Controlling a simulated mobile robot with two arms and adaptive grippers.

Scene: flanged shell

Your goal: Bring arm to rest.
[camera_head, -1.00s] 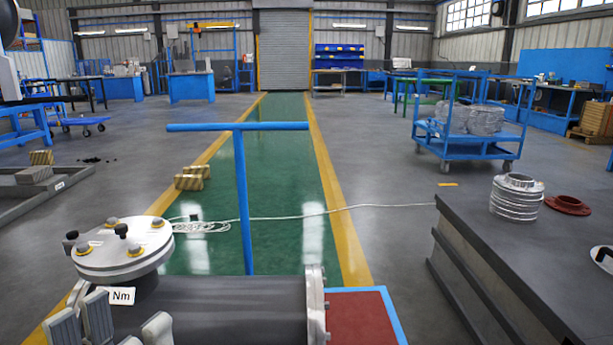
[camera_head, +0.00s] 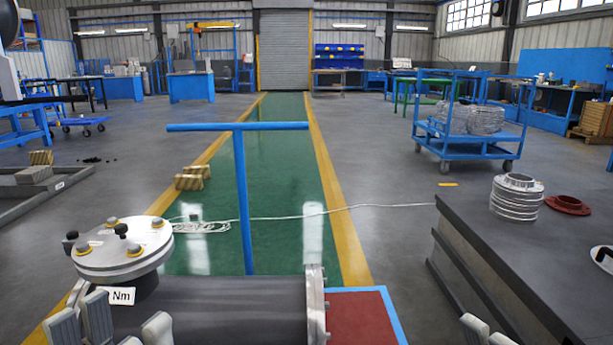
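My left gripper (camera_head: 112,325) is at the bottom left, in front of the grey cylindrical shell (camera_head: 220,308). Its grey fingers stand upright with a gap between them and nothing seen in it; its lower part is cut off by the picture edge. The shell lies on its side, with a round flanged lid (camera_head: 120,252) with yellow-ringed knobs on its left and a flange (camera_head: 315,308) at its right end.
The dark bench (camera_head: 540,250) on the right bears a stack of metal rings (camera_head: 517,196) and a red-brown flange (camera_head: 568,205). A blue T-shaped bar (camera_head: 241,190) rises behind the shell. A blue cart (camera_head: 465,140) stands farther back.

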